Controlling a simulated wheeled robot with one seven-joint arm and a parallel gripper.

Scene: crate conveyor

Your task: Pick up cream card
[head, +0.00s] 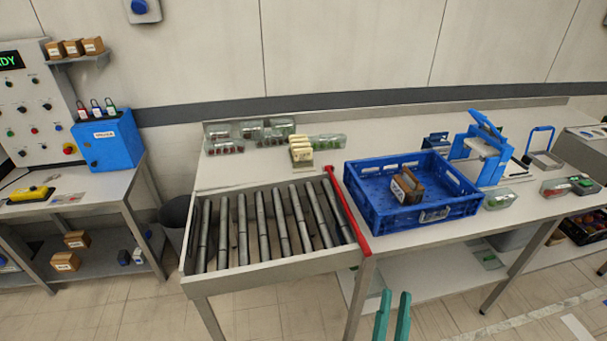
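Several small cream pieces (301,152) stand close together on the table top, behind the roller conveyor and left of the blue crate. They look like cream cards, but they are too small to tell apart or read. My gripper (396,294) shows as two teal fingers at the bottom edge, in front of the table. A gap shows between the fingers and nothing is in it. The gripper is well away from the cream pieces, nearer to me and lower in the picture.
A roller conveyor (220,272) with a red bar (347,212) at its right end lies before the cream pieces. A blue crate (375,219) holding a brown carrier (407,186) stands to the right. Clear packs (224,147) flank the cream pieces.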

